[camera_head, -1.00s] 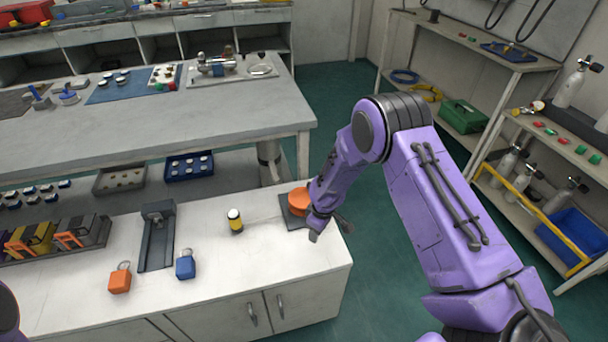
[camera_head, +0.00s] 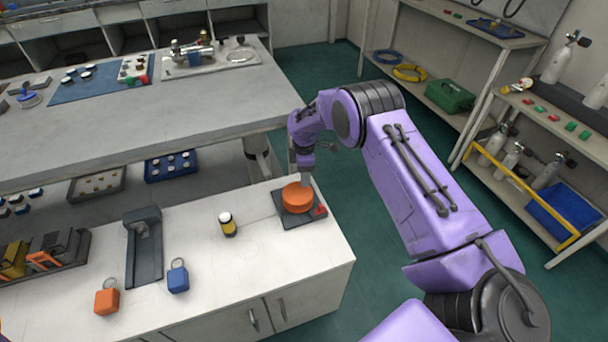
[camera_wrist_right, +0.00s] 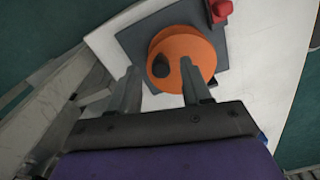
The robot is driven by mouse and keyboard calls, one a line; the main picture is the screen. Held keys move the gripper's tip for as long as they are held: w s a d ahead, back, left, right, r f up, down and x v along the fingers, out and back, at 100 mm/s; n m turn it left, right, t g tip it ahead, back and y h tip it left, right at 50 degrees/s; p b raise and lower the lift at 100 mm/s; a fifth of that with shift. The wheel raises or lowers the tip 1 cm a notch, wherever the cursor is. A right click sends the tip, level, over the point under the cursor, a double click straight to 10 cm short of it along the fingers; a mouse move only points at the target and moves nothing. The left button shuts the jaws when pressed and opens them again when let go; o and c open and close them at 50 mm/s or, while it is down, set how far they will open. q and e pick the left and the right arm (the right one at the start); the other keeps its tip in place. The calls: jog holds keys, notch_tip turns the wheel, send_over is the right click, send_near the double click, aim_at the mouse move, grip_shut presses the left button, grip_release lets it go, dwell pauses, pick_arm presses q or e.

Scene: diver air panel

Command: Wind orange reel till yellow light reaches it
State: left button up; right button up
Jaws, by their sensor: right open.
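The orange reel (camera_head: 297,198) sits on a dark square base at the right end of the white counter. In the right wrist view the reel (camera_wrist_right: 187,50) shows a dark knob (camera_wrist_right: 161,66) off its centre. A yellow light (camera_head: 228,224) with a dark body and pale top stands upright on the counter, left of the reel. My right gripper (camera_head: 306,180) is over the far edge of the reel. In the wrist view its open fingers (camera_wrist_right: 160,88) point at the reel, with the knob between and beyond their tips. Contact cannot be told. My left gripper is out of view.
A red part (camera_head: 320,211) sits at the base's corner. A grey channel-shaped holder (camera_head: 145,247), an orange tag block (camera_head: 107,297) and a blue tag block (camera_head: 178,276) lie further left. A grey workbench (camera_head: 130,125) stands behind the counter.

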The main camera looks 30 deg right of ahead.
jog(key=shift+s+f, duration=0.15)
jog(key=shift+f, duration=0.2)
grip_shut()
jog(key=shift+s+m, duration=0.1)
jog(key=shift+m, duration=0.3)
